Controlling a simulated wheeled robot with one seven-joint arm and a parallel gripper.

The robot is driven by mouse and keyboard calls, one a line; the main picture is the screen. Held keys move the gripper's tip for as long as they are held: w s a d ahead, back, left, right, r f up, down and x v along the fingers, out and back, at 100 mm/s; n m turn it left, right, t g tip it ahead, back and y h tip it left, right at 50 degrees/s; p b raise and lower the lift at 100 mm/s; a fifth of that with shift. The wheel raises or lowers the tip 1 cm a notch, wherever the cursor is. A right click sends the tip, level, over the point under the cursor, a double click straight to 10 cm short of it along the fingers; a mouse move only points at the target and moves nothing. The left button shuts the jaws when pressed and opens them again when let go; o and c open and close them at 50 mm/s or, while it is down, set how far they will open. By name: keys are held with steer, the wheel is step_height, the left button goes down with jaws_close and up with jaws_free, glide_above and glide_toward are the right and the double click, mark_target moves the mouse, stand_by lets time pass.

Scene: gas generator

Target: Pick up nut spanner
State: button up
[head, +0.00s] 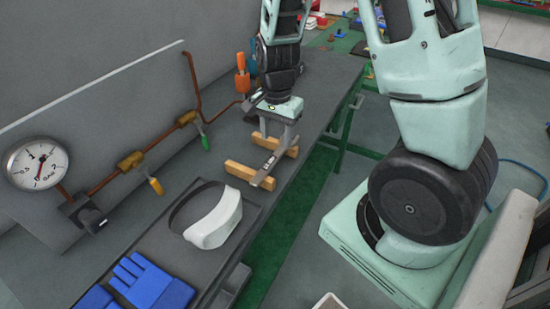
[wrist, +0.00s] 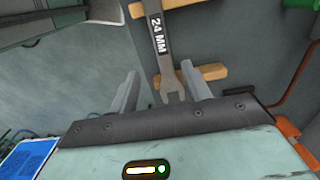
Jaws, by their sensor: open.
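The nut spanner (head: 267,171) is a grey metal tool lying across two wooden blocks on the dark workbench. In the wrist view the spanner (wrist: 160,55), marked "24 MM", runs from the top edge down to its forked end. My gripper (head: 276,134) points down over the far part of the spanner. Its jaws are open. In the wrist view my gripper (wrist: 160,70) has one finger on each side of the spanner, with a gap on both sides. I cannot tell how far the fingertips are above it.
The near wooden block (head: 240,171) and far block (head: 263,140) support the spanner. A white-and-black visor (head: 214,220) and blue gloves (head: 150,285) lie nearer. A gauge (head: 37,163) and copper pipe with valves stand at left. The bench's right edge is close.

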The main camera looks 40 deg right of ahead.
mark_target(275, 157)
steer(key=shift+w+a+f+p, duration=0.1)
steer(key=shift+f+p, duration=0.1)
steer(key=shift+f, duration=1.4)
steer(key=shift+w+a+f+p, duration=0.1)
steer(key=shift+f+p, duration=0.05)
steer(key=shift+f, duration=1.45)
jaws_close()
